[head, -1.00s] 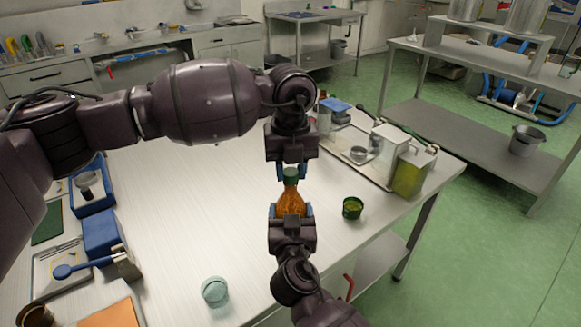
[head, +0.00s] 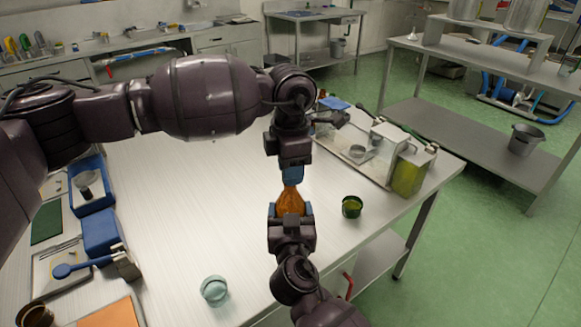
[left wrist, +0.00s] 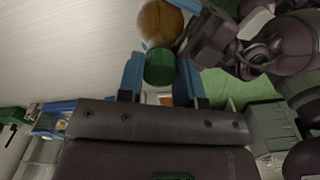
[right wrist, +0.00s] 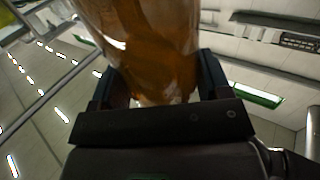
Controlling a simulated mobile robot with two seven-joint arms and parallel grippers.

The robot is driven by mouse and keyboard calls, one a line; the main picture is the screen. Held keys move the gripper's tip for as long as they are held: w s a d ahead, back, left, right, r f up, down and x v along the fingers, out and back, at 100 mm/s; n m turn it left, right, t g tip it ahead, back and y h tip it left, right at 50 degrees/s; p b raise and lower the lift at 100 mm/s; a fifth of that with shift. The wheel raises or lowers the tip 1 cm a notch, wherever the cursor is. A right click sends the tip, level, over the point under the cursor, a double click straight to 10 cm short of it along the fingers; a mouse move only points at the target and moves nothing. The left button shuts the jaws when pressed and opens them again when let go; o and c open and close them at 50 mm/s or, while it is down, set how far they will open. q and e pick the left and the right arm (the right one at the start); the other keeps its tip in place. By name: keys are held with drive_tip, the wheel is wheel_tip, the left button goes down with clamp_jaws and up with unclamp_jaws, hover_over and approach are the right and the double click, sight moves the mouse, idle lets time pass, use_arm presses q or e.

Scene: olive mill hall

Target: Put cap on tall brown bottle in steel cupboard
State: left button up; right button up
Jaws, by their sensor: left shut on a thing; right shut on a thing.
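An amber-brown bottle (head: 291,201) stands upright between my two grippers, above the steel table (head: 200,215). My right gripper (head: 290,210) is shut on its body from below; the right wrist view shows the bottle (right wrist: 150,40) filling the space between the fingers. My left gripper (head: 293,174) comes down from above and is shut on a green cap (left wrist: 160,67) at the bottle's top. In the head view the fingers hide the cap. In the left wrist view the cap is in line with the bottle (left wrist: 160,20); I cannot tell how tightly it is seated.
A small green container (head: 352,207) stands right of the bottle. A tray with metal tins (head: 388,145) is behind it. A clear round dish (head: 214,290) is at the front. Blue boxes (head: 100,232) line the left. The table's middle is clear. Grey cabinets (head: 235,43) stand behind.

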use_arm(q)
drive_tip(key=m, duration=0.8)
drive_tip(key=shift+m, duration=0.3)
drive_tip(key=m, duration=0.9)
drive_tip(key=o, duration=0.9)
drive_tip(key=shift+r, duration=2.2)
drive_tip(key=shift+c, duration=0.2)
